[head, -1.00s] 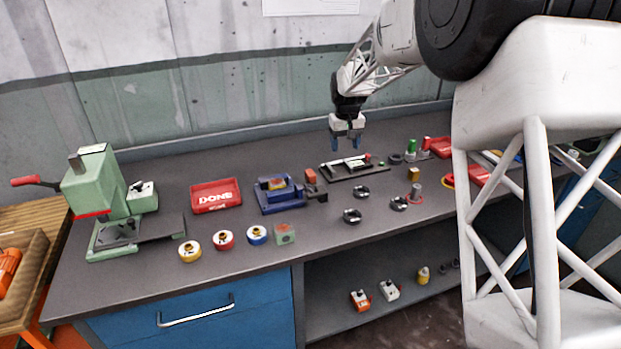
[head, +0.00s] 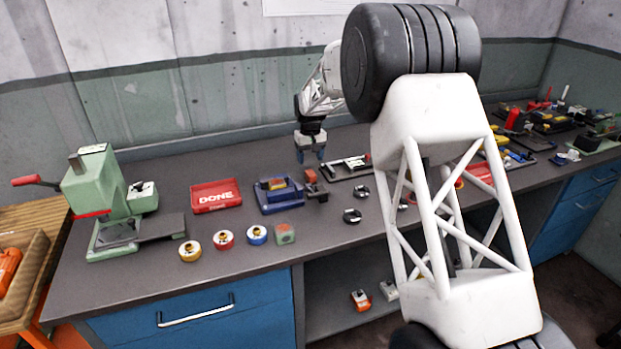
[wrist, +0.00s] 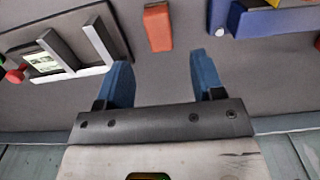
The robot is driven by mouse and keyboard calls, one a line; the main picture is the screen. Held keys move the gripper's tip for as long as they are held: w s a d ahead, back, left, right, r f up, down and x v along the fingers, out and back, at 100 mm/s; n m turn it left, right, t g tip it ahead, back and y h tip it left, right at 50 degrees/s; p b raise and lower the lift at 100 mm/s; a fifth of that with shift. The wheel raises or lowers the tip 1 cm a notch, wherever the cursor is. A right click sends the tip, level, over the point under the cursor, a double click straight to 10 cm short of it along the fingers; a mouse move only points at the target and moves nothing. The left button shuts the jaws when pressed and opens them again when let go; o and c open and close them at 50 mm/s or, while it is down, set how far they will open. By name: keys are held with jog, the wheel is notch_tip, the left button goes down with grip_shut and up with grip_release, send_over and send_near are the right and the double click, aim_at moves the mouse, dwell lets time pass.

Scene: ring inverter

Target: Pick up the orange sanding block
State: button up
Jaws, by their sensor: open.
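The orange sanding block (head: 310,176) is a small orange-red block on the dark bench top, just right of the blue vise-like fixture (head: 278,196). In the wrist view the block (wrist: 157,28) lies flat, ahead of the gap between my fingertips and apart from them. My gripper (head: 311,156) points down behind the block as the head camera sees it. It also shows in the wrist view (wrist: 162,68), with two blue fingers spread apart and nothing between them.
A black tray with pale metal bars (wrist: 92,50) lies beside the block in the wrist view. The blue fixture (wrist: 270,20) is on the block's other side. A red DONE tray (head: 215,196) and black rings (head: 352,215) are on the bench. A wall stands behind.

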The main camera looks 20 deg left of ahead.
aim_at(311, 173)
jog(key=shift+f, duration=0.1)
jog(key=shift+f, duration=1.2)
jog(key=shift+f, duration=0.1)
jog(key=shift+s+d+f, duration=0.1)
jog(key=shift+d+f, duration=0.05)
jog(key=shift+f, duration=2.35)
jog(key=shift+c, duration=0.4)
jog(key=c, duration=0.9)
